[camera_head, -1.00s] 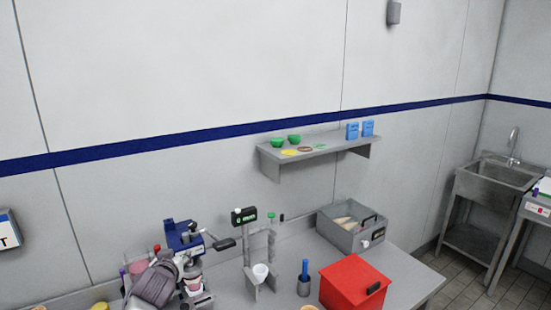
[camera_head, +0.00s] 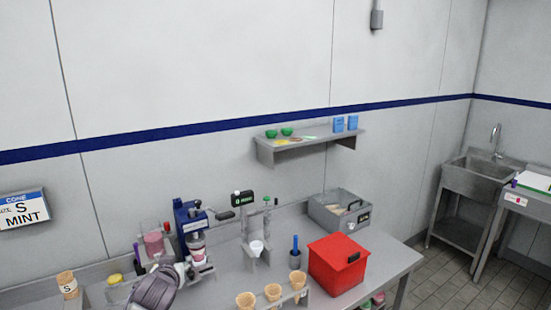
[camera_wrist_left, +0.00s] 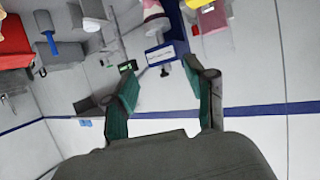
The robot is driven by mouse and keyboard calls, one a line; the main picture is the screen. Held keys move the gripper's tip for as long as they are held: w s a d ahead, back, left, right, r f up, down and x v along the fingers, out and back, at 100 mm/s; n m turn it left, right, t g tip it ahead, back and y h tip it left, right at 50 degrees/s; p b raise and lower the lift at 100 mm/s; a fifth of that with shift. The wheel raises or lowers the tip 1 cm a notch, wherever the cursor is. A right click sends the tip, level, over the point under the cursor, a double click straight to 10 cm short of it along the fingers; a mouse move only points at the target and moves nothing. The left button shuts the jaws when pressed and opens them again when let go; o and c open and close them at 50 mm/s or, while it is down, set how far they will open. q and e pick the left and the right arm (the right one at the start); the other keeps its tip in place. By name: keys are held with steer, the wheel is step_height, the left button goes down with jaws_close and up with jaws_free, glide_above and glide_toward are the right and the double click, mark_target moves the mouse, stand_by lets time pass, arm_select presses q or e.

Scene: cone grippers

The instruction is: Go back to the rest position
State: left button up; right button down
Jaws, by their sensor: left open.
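My left gripper (camera_head: 158,287) is at the bottom left of the head view, over the front of the counter and in front of the blue machine. In the left wrist view its two green-padded fingers (camera_wrist_left: 162,85) stand apart with nothing between them. The blue machine (camera_head: 187,222) has a pink-filled cup (camera_head: 198,256) under it. My right gripper is not in view.
A shelf (camera_head: 300,148) is on the wall. A sink (camera_head: 490,175) stands at right.

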arm_select(q)
steer(key=s+d+f+m+g+h, duration=0.1)
steer(key=s+d+f+g, duration=0.2)
steer(key=s+f, duration=0.6)
steer(key=s+d+f+m+g, duration=0.1)
steer(key=s+d+f+g, duration=0.2)
steer(key=s, duration=1)
steer(key=s+f+m+g+h, duration=0.15)
steer(key=s+g, duration=0.25)
steer(key=s, duration=1.8)
step_height(320, 180, down, 33)
steer(key=s+g+b, duration=0.1)
steer(key=s+b, duration=0.1)
steer(key=b, duration=0.6)
steer(key=s+a+f+b, duration=0.1)
steer(key=s+f+b, duration=0.2)
steer(key=s+f, duration=0.5)
steer(key=s+a+f+g+b, duration=0.1)
steer(key=s+f+b, duration=0.2)
steer(key=s+f, duration=0.5)
step_height(320, 180, down, 7)
steer(key=shift+s+a+f, duration=0.1)
steer(key=shift+s+a, duration=0.1)
steer(key=shift+a, duration=0.05)
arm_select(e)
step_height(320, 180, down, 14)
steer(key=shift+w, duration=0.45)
arm_select(q)
steer(key=shift+m+y, duration=0.25)
